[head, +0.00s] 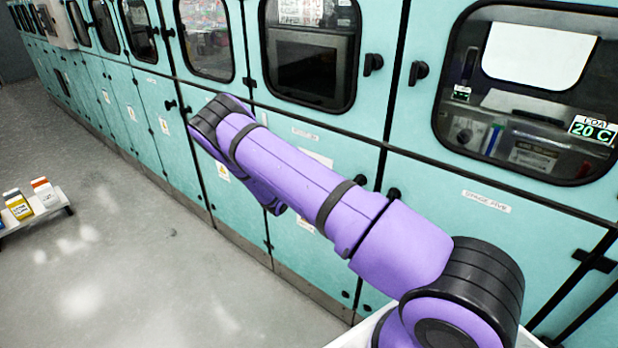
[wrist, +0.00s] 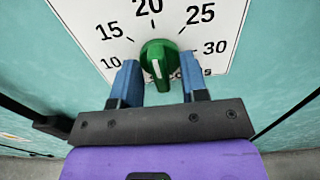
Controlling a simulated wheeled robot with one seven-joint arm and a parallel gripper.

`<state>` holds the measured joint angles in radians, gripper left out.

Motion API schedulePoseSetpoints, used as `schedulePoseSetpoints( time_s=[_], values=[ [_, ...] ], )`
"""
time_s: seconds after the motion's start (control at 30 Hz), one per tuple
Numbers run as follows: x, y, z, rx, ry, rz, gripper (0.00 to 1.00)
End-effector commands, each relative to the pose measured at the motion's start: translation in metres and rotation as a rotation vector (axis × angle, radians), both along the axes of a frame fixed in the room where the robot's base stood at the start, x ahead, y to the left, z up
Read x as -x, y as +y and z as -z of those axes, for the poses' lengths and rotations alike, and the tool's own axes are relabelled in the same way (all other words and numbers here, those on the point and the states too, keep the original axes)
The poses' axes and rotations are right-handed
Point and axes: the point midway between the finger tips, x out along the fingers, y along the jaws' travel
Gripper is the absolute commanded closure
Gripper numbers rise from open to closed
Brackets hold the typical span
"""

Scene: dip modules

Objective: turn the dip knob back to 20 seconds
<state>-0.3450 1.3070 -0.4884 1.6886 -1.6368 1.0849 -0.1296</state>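The green dip knob (wrist: 160,58) sits on a white dial plate (wrist: 112,28) in the wrist view. The plate is marked 10, 15, 20, 25 and 30, with lettering below the knob partly covered. The knob's raised grip bears a white line and stands nearly upright, roughly in line with the 20; I cannot tell its exact setting. My gripper (wrist: 160,74) is open, with one blue finger on each side of the knob and a visible gap to it on both sides. In the head view my arm hides the gripper, and the dial is not visible.
Teal cabinets (head: 460,225) with dark windows and black latches line the wall. A display (head: 593,130) at the right reads 20 C. A low white stand (head: 68,203) with small cartons (head: 44,190) is at the left. The grey floor (head: 130,270) between is clear.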

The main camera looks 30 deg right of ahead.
Motion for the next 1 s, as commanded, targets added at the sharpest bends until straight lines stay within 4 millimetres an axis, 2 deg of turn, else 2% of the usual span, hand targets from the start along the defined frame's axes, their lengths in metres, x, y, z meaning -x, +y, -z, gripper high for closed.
schedulePoseSetpoints(
  time_s=[0.17,0.27,0.7,0.83,1.0],
  values=[
    [0.0,0.001,0.0,0.0,-0.001,0.0,0.6],
    [0.002,0.009,0.0,0.0,-0.001,-0.002,0.6],
    [0.028,0.08,0.0,0.0,0.0,-0.002,0.6],
    [0.033,0.094,0.0,-0.001,0.0,-0.002,0.6],
    [0.037,0.101,0.0,0.0,0.0,0.0,0.6]
  ],
)
